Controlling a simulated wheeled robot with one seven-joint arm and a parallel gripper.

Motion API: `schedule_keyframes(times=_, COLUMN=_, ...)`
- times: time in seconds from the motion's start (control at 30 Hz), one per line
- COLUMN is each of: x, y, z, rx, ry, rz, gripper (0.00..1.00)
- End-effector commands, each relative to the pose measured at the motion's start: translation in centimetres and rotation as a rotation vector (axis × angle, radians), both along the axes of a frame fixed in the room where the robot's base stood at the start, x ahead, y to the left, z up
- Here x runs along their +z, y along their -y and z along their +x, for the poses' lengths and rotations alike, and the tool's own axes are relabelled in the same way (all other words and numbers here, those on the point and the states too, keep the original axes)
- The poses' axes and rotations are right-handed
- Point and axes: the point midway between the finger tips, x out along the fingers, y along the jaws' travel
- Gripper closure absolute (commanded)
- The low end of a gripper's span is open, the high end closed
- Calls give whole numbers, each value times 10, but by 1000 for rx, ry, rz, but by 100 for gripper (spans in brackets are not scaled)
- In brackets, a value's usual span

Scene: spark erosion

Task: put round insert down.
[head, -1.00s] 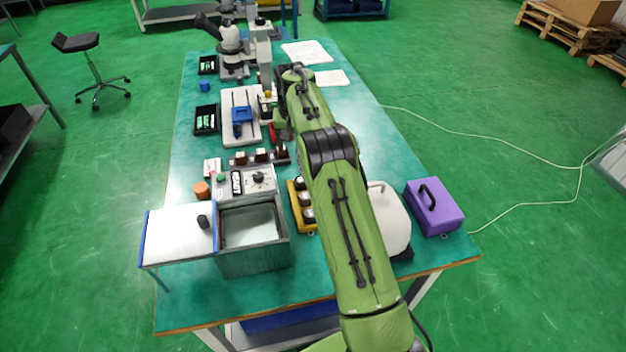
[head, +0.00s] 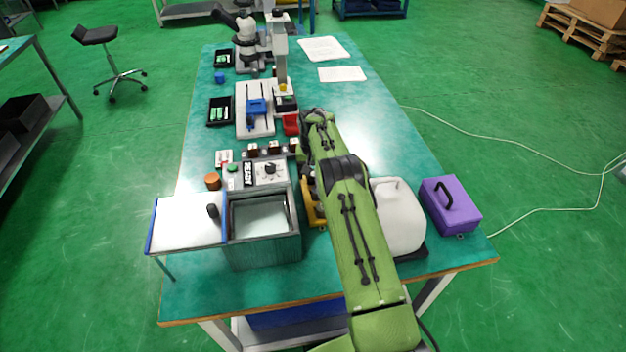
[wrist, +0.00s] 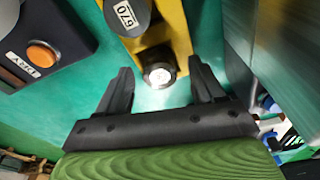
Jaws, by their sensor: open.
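My gripper (wrist: 160,68) is open in the wrist view, with one finger to each side of a small round dark piece (wrist: 158,76) with a bright, shiny top. This may be the round insert; I cannot tell for sure. It sits at the near end of a yellow holder (wrist: 178,34). A visible gap lies between the piece and each finger. In the head view the yellow holder (head: 309,203) is partly hidden by my green arm, and my gripper is hidden too.
A grey cylinder marked 570 (wrist: 127,14) stands on the holder farther up. A dark control box with an orange button (wrist: 42,54) is at the left. In the head view an open tank (head: 262,240) is left of my arm; a white jug (head: 400,215) and purple case (head: 450,205) are right.

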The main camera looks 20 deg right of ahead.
Motion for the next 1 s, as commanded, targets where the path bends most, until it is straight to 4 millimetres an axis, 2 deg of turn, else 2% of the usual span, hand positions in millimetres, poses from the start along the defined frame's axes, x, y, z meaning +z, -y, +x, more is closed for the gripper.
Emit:
schedule_keyframes(times=0.17, x=1, y=0, z=1, rx=0, ry=3, rz=0, gripper=32)
schedule_keyframes(times=0.6, x=1, y=0, z=1, rx=0, ry=2, rz=0, gripper=100)
schedule_keyframes(times=0.87, x=3, y=0, z=1, rx=0, ry=5, rz=-1, gripper=100)
schedule_keyframes(times=1.0, x=26, y=0, z=2, rx=-1, ry=7, rz=-1, gripper=100)
